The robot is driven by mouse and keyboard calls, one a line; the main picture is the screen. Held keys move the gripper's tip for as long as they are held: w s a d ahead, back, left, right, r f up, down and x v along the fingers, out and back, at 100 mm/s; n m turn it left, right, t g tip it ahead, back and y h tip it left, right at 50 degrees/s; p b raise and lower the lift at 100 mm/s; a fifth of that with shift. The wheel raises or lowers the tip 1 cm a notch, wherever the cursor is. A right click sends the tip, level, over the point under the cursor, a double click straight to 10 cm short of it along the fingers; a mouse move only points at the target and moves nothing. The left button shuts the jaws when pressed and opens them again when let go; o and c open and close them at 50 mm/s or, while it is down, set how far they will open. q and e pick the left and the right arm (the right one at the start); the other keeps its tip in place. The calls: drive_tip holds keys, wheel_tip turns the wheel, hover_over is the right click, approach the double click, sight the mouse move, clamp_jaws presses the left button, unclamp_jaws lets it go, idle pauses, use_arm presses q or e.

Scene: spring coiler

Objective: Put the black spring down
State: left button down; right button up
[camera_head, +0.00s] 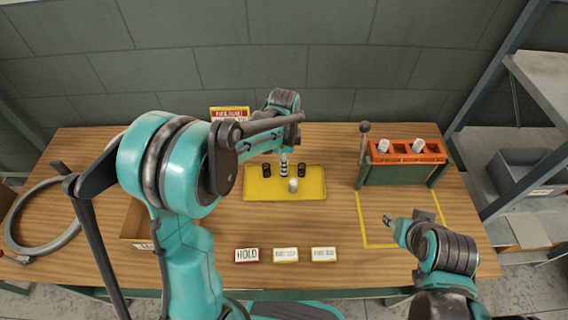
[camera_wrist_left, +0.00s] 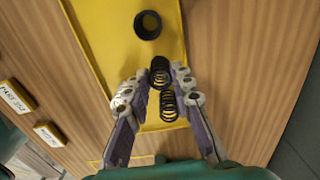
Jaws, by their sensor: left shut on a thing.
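My left gripper (camera_head: 284,168) is over the yellow mat (camera_head: 314,192), fingers down. In the left wrist view a black spring (camera_wrist_left: 160,68) sits between the fingertips of the left gripper (camera_wrist_left: 161,76), which is shut on it. A second black coil (camera_wrist_left: 168,104) shows below it, between the fingers. A black spring (camera_head: 301,170) stands on the mat right of the gripper, and another (camera_head: 267,170) stands left of it. A whitish cylinder (camera_head: 293,185) shows in front of the gripper. Whether the held spring touches the mat cannot be told. My right gripper (camera_head: 390,219) is right of the mat; its fingers are too small to judge.
An orange rack (camera_head: 436,152) with whitish cylinders stands at the back right, with a lever (camera_head: 364,142) beside it. A HOLD sign (camera_head: 246,255) and two labels lie at the front. An open box (camera_head: 132,222) and a grey ring (camera_head: 20,238) are left.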

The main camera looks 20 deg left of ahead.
use_arm(q)
drive_tip(key=shift+f, duration=0.15)
drive_tip(key=c, duration=1.3)
unclamp_jaws()
drive_tip(key=shift+r, duration=0.25)
wheel_tip(320, 180, up, 11)
drive_tip(key=p, duration=0.4)
drive_tip(key=s+a+r+n+t, duration=0.1)
drive_tip(key=s+n+t, duration=0.1)
drive_tip(key=s+n, duration=0.3)
drive_tip(key=s+r+n+t, duration=0.1)
drive_tip(key=s+n+t, duration=0.1)
drive_tip(key=s+n, duration=0.3)
drive_tip(key=s+a+r+n+t, duration=0.1)
drive_tip(key=s+n+t, duration=0.2)
drive_tip(key=s, duration=0.3)
drive_tip(key=shift+s+a+r+n, duration=0.2)
drive_tip(key=shift+s+a+n, duration=0.2)
drive_tip(key=shift+n, duration=0.5)
